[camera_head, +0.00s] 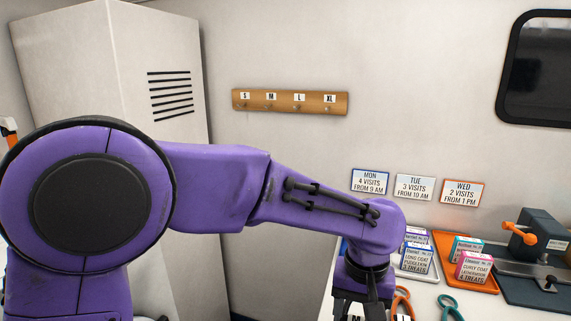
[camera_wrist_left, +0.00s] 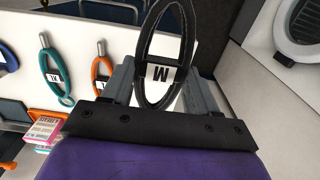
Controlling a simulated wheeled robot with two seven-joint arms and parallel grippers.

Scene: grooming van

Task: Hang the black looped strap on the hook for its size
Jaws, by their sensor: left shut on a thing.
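A black looped strap (camera_wrist_left: 145,32) with a white tag marked M (camera_wrist_left: 160,73) is held in my left gripper (camera_wrist_left: 160,85), whose fingers are shut on it at the tag. The loop stands out beyond the fingers in the left wrist view. In the head view my left gripper (camera_head: 360,312) is at the bottom edge, low by the table, and most of the strap is hidden or out of frame. The wooden hook rail (camera_head: 337,103) is on the back wall, with small hooks under labels S, M (camera_head: 271,97), L and XL. My right gripper is not in view.
An orange loop (camera_head: 403,299) and a teal loop (camera_head: 449,303) lie on the white table. Boxes stand on an orange tray (camera_head: 448,242) and a pale tray. A dark clamp-like device (camera_head: 540,240) is at right. A tall cabinet (camera_head: 110,60) stands left of the rail.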

